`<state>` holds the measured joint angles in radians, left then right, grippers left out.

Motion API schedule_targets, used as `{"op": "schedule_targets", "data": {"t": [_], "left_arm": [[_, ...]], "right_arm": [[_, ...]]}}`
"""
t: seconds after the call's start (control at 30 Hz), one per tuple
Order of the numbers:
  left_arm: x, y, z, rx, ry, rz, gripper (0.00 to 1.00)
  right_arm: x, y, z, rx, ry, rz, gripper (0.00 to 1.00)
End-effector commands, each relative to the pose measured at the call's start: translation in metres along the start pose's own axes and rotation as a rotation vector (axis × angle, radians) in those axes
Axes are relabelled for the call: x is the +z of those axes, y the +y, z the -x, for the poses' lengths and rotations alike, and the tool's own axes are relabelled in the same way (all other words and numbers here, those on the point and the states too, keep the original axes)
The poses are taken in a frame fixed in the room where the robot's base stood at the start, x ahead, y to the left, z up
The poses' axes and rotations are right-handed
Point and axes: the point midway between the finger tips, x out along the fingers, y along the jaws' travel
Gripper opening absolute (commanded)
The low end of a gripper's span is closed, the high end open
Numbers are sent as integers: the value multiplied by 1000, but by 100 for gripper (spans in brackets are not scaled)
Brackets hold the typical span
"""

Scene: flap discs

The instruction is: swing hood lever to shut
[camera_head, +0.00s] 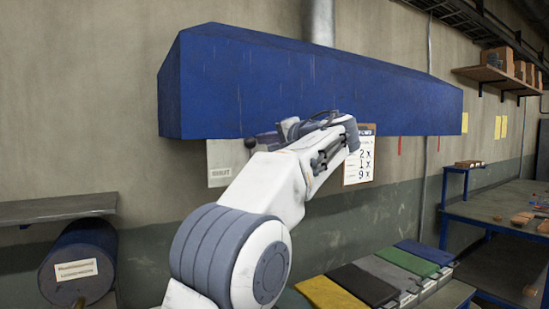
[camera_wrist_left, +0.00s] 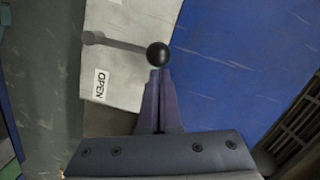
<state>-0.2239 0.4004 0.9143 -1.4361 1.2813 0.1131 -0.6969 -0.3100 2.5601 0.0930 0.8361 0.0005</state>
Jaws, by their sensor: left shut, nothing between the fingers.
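The blue hood (camera_head: 300,85) hangs on the wall across the head view, and its blue side fills the right of the left wrist view (camera_wrist_left: 240,60). Below its left part is a pale panel (camera_head: 221,160) with a small label. The lever shows in the left wrist view as a grey rod (camera_wrist_left: 118,43) ending in a black ball knob (camera_wrist_left: 158,54); the knob also shows in the head view (camera_head: 250,143). The rod lies across the panel, above an OPEN label (camera_wrist_left: 100,85). My left gripper (camera_wrist_left: 157,76) is shut and empty, its tips right by the knob; contact is unclear.
A clipboard sheet (camera_head: 359,160) hangs on the wall right of my left gripper. Below are several coloured boxes (camera_head: 375,275) on a bench. A blue roll (camera_head: 80,262) sits under a grey shelf (camera_head: 60,208) at left. A blue workbench (camera_head: 500,205) stands at right.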

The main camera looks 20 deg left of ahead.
Motion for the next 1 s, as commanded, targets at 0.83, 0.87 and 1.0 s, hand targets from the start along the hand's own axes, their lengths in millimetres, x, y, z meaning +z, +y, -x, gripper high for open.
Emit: {"op": "schedule_targets", "data": {"t": [0.83, 0.87, 1.0], "left_arm": [[55, -17, -8, 81, -1, 593, 0], [56, -17, -8, 82, -1, 600, 0], [58, -18, -8, 85, -1, 620, 0]], "right_arm": [[4, 5, -72, 0, 0, 1, 45], [4, 5, -73, 0, 0, 1, 45], [4, 5, -75, 0, 0, 1, 45]]}}
